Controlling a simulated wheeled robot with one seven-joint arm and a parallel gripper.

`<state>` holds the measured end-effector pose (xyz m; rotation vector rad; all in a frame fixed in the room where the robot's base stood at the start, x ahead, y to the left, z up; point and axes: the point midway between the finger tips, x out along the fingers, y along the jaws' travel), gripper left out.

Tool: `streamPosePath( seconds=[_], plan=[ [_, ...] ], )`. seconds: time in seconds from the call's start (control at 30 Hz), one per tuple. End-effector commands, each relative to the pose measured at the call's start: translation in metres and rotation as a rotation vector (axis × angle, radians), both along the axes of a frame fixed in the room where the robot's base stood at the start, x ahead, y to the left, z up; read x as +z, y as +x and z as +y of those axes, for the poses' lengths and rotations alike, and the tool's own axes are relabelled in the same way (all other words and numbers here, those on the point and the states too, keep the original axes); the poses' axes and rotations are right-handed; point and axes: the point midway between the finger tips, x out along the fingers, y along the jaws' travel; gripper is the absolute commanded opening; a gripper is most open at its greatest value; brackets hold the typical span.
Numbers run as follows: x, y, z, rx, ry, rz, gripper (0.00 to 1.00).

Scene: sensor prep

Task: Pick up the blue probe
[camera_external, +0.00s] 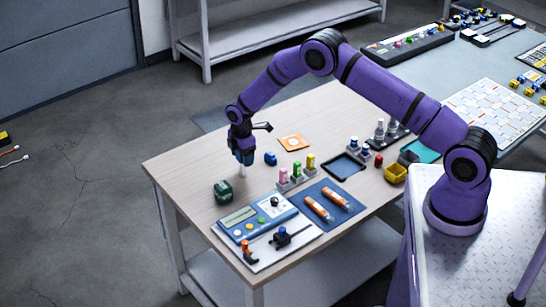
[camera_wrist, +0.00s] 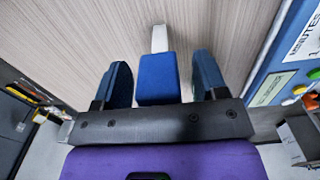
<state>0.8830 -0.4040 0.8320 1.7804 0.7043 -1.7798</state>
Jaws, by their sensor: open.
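The blue probe (camera_wrist: 158,78) has a blue block body and a pale tip. In the wrist view it lies between the two dark blue fingers of my gripper (camera_wrist: 162,70), with a narrow gap at each side. My gripper is open around it. In the external view my gripper (camera_external: 243,154) points down over the wooden table, and a pale tip shows just below it. The probe's body is mostly hidden there by the fingers.
A small blue block (camera_external: 270,158) sits right of my gripper. A dark green object (camera_external: 223,191) stands in front, left. A blue meter (camera_external: 256,217), a rack of coloured pieces (camera_external: 296,179) and a blue mat (camera_external: 318,212) with orange tubes are nearby. The table's left part (camera_external: 185,166) is clear.

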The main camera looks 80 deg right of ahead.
Motion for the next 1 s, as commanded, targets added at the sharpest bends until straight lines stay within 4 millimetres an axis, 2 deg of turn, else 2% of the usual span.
streamPosePath(
  seconds=[0.03,0.27,0.53,0.63,1.0],
  plan=[
    [0.0,0.0,0.0,0.0,0.0,0.0,0.66],
    [0.0,0.0,0.0,0.0,0.001,0.001,0.13],
    [0.001,0.0,0.0,0.0,0.0,0.0,0.12],
    [0.007,0.0,0.0,0.0,0.0,-0.001,0.12],
    [0.071,0.0,-0.001,-0.001,-0.001,-0.002,0.12]
  ],
)
